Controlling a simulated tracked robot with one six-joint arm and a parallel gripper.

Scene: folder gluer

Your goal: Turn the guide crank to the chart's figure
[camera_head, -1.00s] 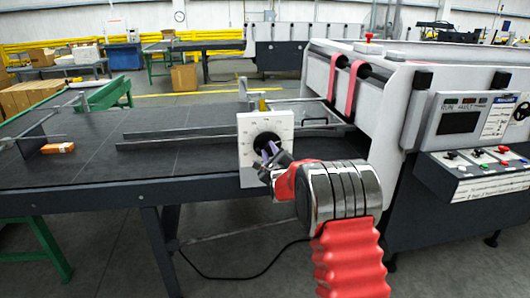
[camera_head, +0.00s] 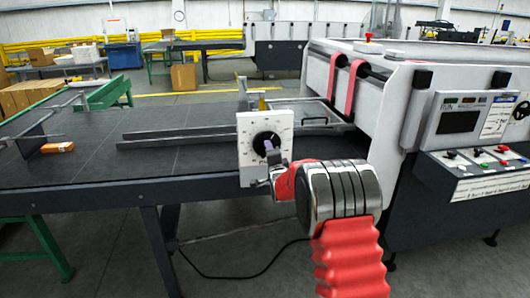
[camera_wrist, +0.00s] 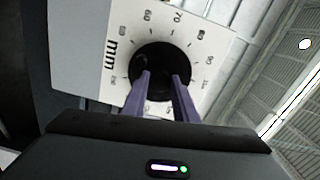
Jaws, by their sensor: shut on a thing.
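The guide crank (camera_head: 265,141) is a black round knob on a white dial plate (camera_head: 248,167) at the front edge of the dark table. In the wrist view the knob (camera_wrist: 160,58) sits inside a ring of figures marked mm, with 60, 70 and 80 along the top. My gripper (camera_head: 270,147) is at the knob from the front right. Its two purple fingers (camera_wrist: 161,82) are shut on the crank; the gripped part is mostly hidden. A white printed sheet (camera_head: 497,118), perhaps the chart, is on the machine at the right; its text is too small to read.
The machine's control panel (camera_head: 480,172) with coloured knobs stands to the right of my arm. Long metal rails (camera_head: 180,136) lie across the table behind the dial. A small orange box (camera_head: 57,147) lies at the table's left. A cable runs on the floor.

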